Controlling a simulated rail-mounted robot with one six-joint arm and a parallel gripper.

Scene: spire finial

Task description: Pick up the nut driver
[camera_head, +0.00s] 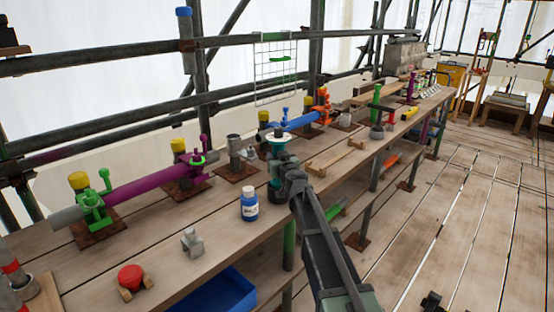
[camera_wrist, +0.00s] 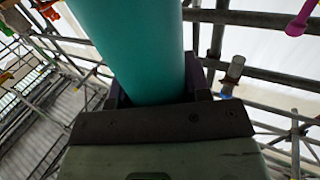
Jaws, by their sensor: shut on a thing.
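My gripper (camera_head: 284,172) is shut on a teal cylinder (camera_head: 275,168) above the workbench, right of the blue bottle. In the wrist view the teal cylinder (camera_wrist: 135,50) is smooth and thick and runs up out of the picture from between the jaws (camera_wrist: 155,98). Its far end is out of that view. In the head view a wider teal-rimmed top with a pale part (camera_head: 278,137) shows above my gripper. I cannot tell for sure whether the teal cylinder is the nut driver. My gripper hides part of it.
A blue bin (camera_head: 215,292) sits below the front edge. Scaffold rails run behind.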

